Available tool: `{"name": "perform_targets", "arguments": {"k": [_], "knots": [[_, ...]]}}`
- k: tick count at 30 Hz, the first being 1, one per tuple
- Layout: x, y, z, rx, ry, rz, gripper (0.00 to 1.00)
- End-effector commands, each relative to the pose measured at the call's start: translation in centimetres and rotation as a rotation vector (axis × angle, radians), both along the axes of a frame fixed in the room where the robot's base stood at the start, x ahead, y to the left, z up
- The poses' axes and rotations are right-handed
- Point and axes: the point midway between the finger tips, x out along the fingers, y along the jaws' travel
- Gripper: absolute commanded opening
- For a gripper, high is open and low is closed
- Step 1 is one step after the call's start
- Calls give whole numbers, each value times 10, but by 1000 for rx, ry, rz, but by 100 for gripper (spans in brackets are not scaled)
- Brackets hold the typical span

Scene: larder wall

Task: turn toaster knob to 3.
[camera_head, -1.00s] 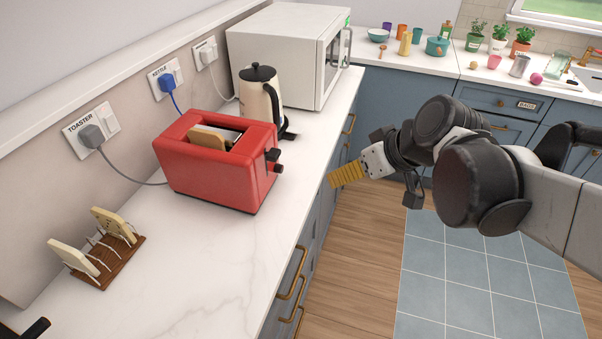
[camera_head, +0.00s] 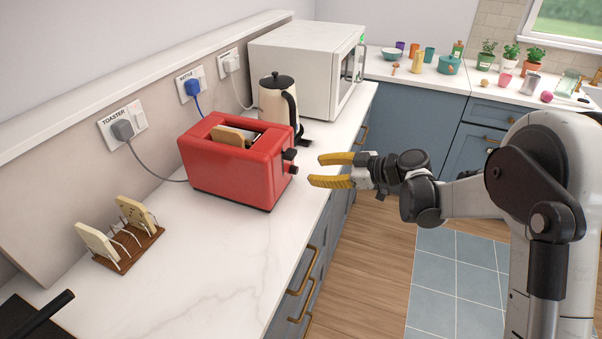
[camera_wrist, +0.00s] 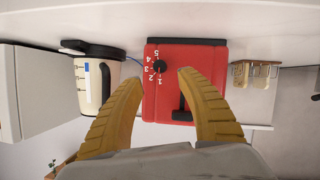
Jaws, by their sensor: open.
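The red toaster (camera_head: 232,165) stands on the white counter with a slice of bread (camera_head: 231,137) in its slot. Its black knob (camera_head: 294,169) is on the end face towards my gripper, below the black lever (camera_head: 290,154). In the wrist view, which looks inverted, the knob (camera_wrist: 158,66) has white numbers 1 to 5 beside it, and the lever (camera_wrist: 181,108) shows too. I cannot tell which number the knob points at. My gripper (camera_head: 317,170) is open and empty, with its yellow fingers a short way from the knob. In the wrist view the fingertips (camera_wrist: 160,78) frame the knob without visible contact.
A cream kettle (camera_head: 276,99) and a white microwave (camera_head: 308,66) stand behind the toaster. A toast rack (camera_head: 128,247) with bread sits at the front left. The toaster cord (camera_head: 155,172) runs to a wall socket. The counter in front of the toaster is clear.

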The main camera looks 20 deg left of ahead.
Motion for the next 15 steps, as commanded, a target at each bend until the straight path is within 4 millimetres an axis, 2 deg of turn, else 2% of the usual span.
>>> {"name": "perform_targets", "arguments": {"k": [1,6,10,15], "knots": [[1,11,-8,0,-1,4,45],[8,41,-20,0,1,2,45],[12,57,-26,-1,1,1,45],[15,67,-28,-2,1,-2,45]]}}
